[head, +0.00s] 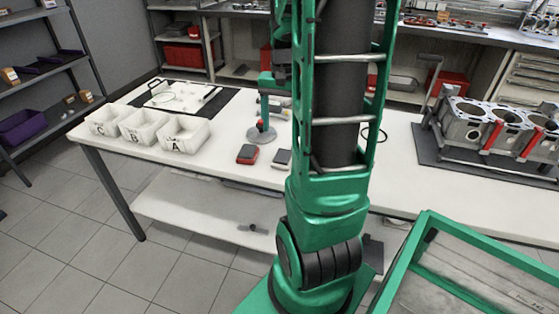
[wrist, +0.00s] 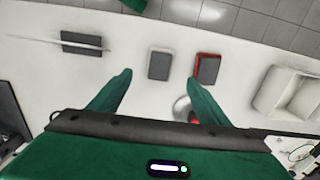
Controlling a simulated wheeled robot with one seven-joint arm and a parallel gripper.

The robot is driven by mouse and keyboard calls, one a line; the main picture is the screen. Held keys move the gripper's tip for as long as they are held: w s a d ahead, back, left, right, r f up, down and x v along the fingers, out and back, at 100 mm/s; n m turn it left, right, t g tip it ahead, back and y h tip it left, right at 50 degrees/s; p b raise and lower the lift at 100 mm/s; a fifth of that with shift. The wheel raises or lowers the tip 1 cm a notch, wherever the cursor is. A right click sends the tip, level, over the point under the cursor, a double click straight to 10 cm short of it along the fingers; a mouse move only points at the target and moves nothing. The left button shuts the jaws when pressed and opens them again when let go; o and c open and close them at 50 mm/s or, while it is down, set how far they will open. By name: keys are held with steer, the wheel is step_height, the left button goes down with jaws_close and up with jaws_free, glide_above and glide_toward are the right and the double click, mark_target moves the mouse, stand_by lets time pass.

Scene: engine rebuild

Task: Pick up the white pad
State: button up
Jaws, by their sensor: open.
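The white pad (wrist: 159,65) lies flat on the white bench; it has a grey top face and a pale rim. It also shows in the head view (head: 282,158), just left of my arm. A similar red pad (head: 247,154) lies beside it, and it is also in the wrist view (wrist: 207,68). My gripper (wrist: 160,80) is open and empty, its two green fingers apart. In the wrist view the white pad appears between and slightly beyond the fingertips. My gripper seems to be above the bench, not touching the pad.
A round metal disc with a red knob (head: 262,135) stands near the pads. White bins (head: 185,135) marked A, B and C stand at the left. A dark block (wrist: 82,43) with a thin rod lies on the bench. An engine block (head: 470,125) sits at the right.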

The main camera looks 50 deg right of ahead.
mark_target(283, 155)
steer(key=f, duration=0.7)
steer(key=d+f, duration=0.1)
steer(key=f, duration=0.3)
steer(key=shift+w+f, duration=0.1)
steer(key=shift+w, duration=0.2)
steer(key=shift+c, duration=0.3)
steer(key=c, duration=1.1)
